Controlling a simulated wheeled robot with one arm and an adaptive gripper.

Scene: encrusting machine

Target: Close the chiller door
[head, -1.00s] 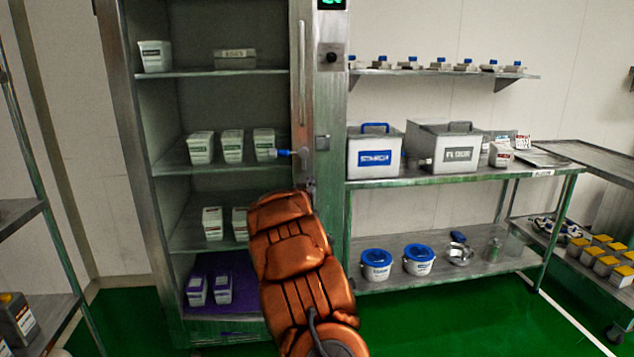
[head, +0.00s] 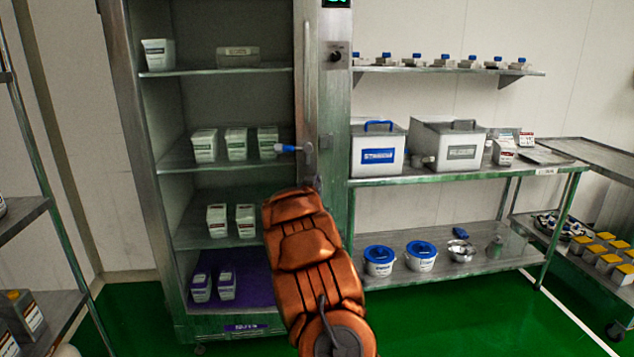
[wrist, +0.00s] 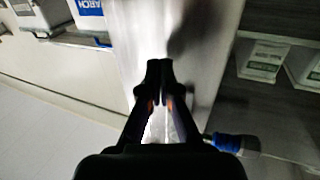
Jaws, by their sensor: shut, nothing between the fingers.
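The chiller (head: 118,90) is the tall steel cabinet at the left in the head view, with its shelves exposed. A narrow steel upright with a long vertical handle bar (head: 309,80) runs along its right side. I cannot tell for sure where the door panel lies. A blue-tipped lever (head: 286,148) sticks out to the left at mid-height; a blue-ended part shows in the wrist view (wrist: 235,142). My gripper (wrist: 160,70) is shut and empty, in front of a bare steel surface (wrist: 180,25). In the head view my orange arm hides most of the gripper.
A steel bench (head: 455,176) with bins stands right of the chiller, under a wall shelf (head: 460,71) of bottles. White tubs (head: 236,144) stand on the chiller shelves. A rack (head: 30,215) stands at the far left. Green floor (head: 130,315) is clear before the chiller.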

